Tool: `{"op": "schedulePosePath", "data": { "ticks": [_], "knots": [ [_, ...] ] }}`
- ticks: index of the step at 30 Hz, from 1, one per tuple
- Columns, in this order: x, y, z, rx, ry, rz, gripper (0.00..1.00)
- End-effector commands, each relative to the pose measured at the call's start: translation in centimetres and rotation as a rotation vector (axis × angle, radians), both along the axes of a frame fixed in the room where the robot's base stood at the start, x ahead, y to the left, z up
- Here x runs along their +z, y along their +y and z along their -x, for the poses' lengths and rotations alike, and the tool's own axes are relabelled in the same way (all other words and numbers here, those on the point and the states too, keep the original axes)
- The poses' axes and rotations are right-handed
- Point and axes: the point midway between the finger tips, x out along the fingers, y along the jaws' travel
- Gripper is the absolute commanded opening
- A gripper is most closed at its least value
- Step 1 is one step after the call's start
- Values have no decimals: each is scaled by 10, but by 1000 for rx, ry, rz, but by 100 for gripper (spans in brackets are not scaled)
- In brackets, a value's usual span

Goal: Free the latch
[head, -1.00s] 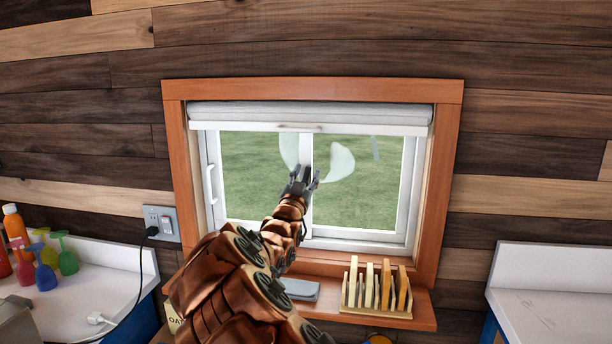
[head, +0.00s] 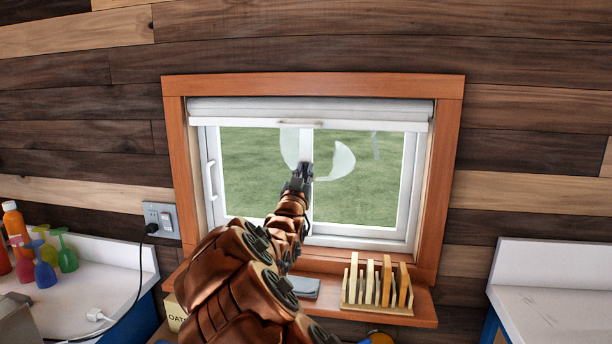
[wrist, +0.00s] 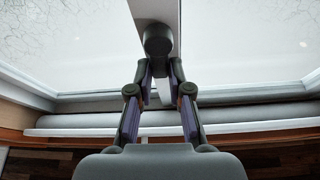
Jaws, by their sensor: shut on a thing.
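The sliding window has a white frame with a vertical centre stile (head: 307,145). In the wrist view, a dark grey rounded latch piece (wrist: 158,38) sits on that stile (wrist: 157,8). My gripper (head: 303,174) reaches up to the stile from below. In the wrist view, the two fingers of my gripper (wrist: 159,68) close in on the latch's lower part and are shut on it. In the head view the latch is hard to tell apart from my dark fingers.
A rolled blind (head: 260,106) hangs at the window's top. A white handle (head: 211,180) is on the left frame. The wooden sill holds a rack with boards (head: 378,290) and a folded grey cloth (head: 303,287). Spray bottles (head: 45,272) stand on the left counter.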

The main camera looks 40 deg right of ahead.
Motion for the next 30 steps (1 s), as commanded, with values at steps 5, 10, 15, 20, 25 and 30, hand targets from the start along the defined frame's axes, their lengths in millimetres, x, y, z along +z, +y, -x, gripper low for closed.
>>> {"op": "schedulePosePath", "data": {
  "ticks": [5, 10, 15, 20, 25, 30],
  "knots": [
    [0, 1, -1, -2, 72, 54, 0],
    [1, 2, -2, -2, 86, 62, 0],
    [1, 2, -2, -2, 85, 63, 0],
    [1, 2, -2, -1, 85, 61, 35],
    [1, 2, -2, -1, 85, 61, 44],
    [0, 2, -2, -1, 85, 61, 44]
  ]
}}
